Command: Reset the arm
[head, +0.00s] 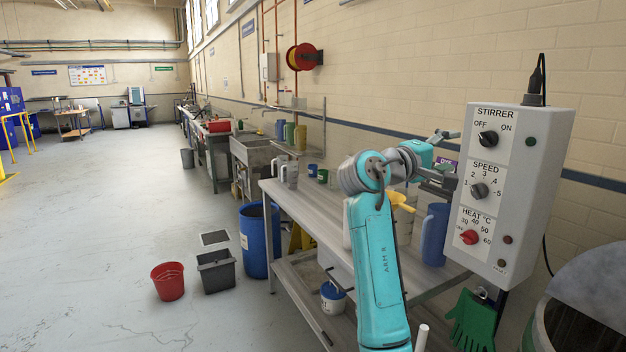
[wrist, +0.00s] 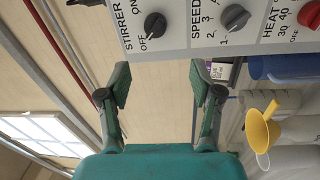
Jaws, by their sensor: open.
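My gripper (head: 447,160) is at the end of my teal arm, raised above the workbench and to the left of the grey control box (head: 518,165). In the wrist view my gripper (wrist: 160,78) has its two fingers spread wide apart, with nothing between them but the tiled wall behind. The box also shows at the top of the wrist view (wrist: 190,42), ahead of the fingertips and apart from them. It carries a stirrer knob (head: 488,139), a speed knob (head: 480,190) and a red heat knob (head: 469,237).
The grey workbench (head: 292,202) holds a blue jug (head: 435,233) and a yellow funnel (head: 401,201) below my gripper. A metal vat (head: 600,290) stands at the lower right. A blue barrel (head: 254,240), a red bucket (head: 168,281) and a grey bin (head: 216,271) stand left. Open floor lies further left.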

